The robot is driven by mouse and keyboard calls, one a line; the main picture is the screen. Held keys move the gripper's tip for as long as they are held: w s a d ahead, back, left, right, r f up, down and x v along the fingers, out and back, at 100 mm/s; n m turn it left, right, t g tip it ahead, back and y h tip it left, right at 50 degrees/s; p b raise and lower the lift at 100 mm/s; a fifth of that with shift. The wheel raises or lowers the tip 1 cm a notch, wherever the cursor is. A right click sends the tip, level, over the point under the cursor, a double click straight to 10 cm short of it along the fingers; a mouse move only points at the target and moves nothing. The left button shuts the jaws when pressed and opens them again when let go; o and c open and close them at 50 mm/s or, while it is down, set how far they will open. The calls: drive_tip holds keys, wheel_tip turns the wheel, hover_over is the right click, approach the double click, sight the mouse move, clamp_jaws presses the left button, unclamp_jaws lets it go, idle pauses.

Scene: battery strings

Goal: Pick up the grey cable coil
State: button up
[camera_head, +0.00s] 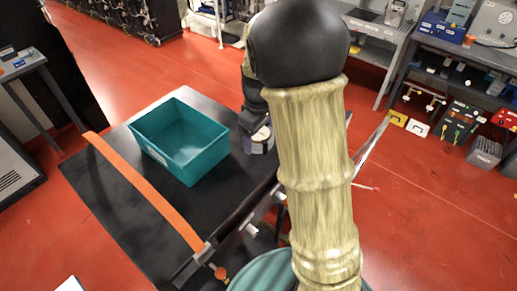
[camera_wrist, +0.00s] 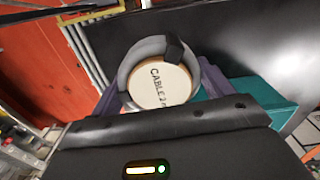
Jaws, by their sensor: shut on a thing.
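The grey cable coil (camera_wrist: 133,62) shows in the wrist view as a thick grey ring with a dark band at its upper right. It surrounds a pale round label that reads "CABLE 2", with the rest of the writing unclear. My gripper (camera_wrist: 165,98) is shut on the coil, which sits right in front of the wrist. Its fingertips are partly hidden by the coil and the wrist housing. In the head view my arm covers much of the area, and my gripper (camera_head: 258,140) shows only partly, just right of the teal bin.
An open teal bin (camera_head: 160,149) stands on the black table (camera_head: 112,205), and it also shows in the wrist view (camera_wrist: 268,94). An orange strip (camera_head: 150,192) crosses the table's left side. Shelves with equipment (camera_head: 460,65) stand at the right. Red floor surrounds the table.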

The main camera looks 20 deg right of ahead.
drive_tip(key=shift+r, duration=1.35)
